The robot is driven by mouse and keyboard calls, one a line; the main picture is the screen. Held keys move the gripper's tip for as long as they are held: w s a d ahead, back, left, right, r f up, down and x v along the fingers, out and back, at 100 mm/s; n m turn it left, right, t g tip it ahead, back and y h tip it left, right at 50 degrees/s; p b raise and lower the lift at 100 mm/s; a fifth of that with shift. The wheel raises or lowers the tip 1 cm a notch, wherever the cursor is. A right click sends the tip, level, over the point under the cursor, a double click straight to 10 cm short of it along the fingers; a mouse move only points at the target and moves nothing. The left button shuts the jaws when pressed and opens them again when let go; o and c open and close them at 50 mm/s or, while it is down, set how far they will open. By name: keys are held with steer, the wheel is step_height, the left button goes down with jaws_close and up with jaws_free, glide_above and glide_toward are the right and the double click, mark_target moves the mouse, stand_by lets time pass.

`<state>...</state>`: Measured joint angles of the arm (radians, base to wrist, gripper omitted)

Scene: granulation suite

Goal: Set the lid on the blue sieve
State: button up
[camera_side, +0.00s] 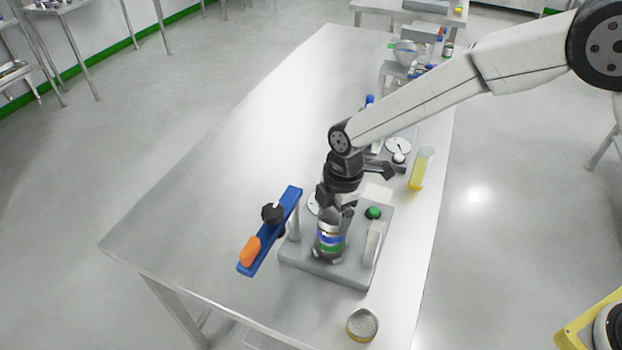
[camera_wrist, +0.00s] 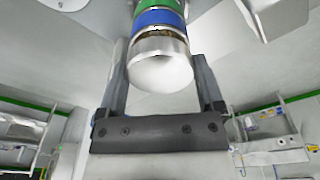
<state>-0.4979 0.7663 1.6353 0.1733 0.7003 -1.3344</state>
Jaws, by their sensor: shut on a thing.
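A stack with a blue sieve (camera_side: 331,239) above a green sieve (camera_side: 328,248) stands upright on the grey shaker base (camera_side: 310,272). The wrist view shows the blue sieve (camera_wrist: 158,18) with the green one beyond it. My gripper (camera_wrist: 159,65) points down over the stack and is shut on the lid (camera_wrist: 160,72), a smooth silver-white disc with a rim. The lid is in line with the blue sieve, with a thin dark brownish band between them. I cannot tell whether it is fully seated. In the side view my gripper (camera_side: 333,212) largely hides the lid.
Two pale posts (camera_side: 372,243) flank the stack. A blue bar (camera_side: 266,237) with an orange end and black knob lies left. A yellow-rimmed sieve (camera_side: 362,325) sits at the front edge. A yellow cylinder (camera_side: 421,170) and green button (camera_side: 373,212) are right. The table's left is clear.

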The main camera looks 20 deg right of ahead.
mark_target(334, 214)
steer(key=shift+f, duration=0.4)
stand_by(1.2)
steer(key=o, duration=1)
steer(key=shift+o, duration=0.2)
steer(key=shift+r, duration=0.1)
steer(key=shift+r, duration=3.9)
